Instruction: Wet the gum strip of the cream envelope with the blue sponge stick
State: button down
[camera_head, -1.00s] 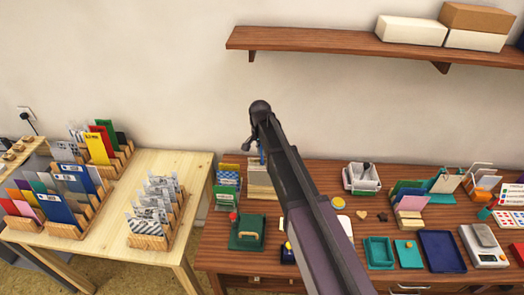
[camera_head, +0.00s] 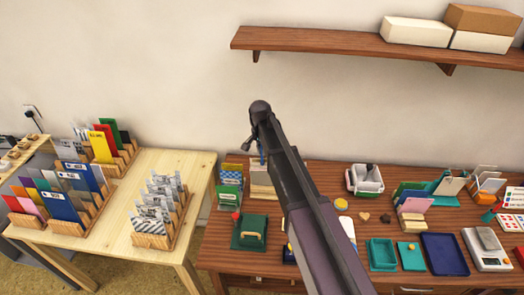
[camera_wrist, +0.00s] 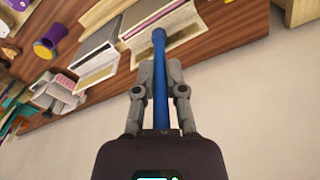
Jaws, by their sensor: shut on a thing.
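My gripper (camera_wrist: 158,85) is shut on the blue sponge stick (camera_wrist: 159,95), which runs up between the fingers and ends in a rounded blue tip. In the wrist view the tip overlaps a pale block-like thing (camera_wrist: 178,30) with a thin pinkish line; I cannot tell whether they touch. A similar pale thing (camera_wrist: 98,75) lies beside it. I cannot tell which, if either, is the cream envelope, and no gum strip is clear.
A green box with a handle (camera_head: 249,234) stands at the desk's front left. Teal trays (camera_head: 381,254) and a dark blue tray (camera_head: 444,254) lie to the right. A pale wood table (camera_head: 120,206) with card racks is at left. A shelf (camera_head: 330,43) hangs above.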

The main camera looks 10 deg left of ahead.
jog(key=shift+a, duration=1.2)
dwell(0.6)
jog(key=shift+d, duration=0.8)
dwell(0.6)
jog(key=shift+d, duration=0.35)
jog(key=shift+d, duration=0.3)
dwell(0.3)
jog(key=shift+d, duration=0.3)
jog(key=shift+d, duration=0.35)
dwell(0.4)
jog(key=shift+d, duration=0.3)
jog(key=shift+d, duration=1.25)
dwell(0.8)
jog(key=shift+a, duration=0.25)
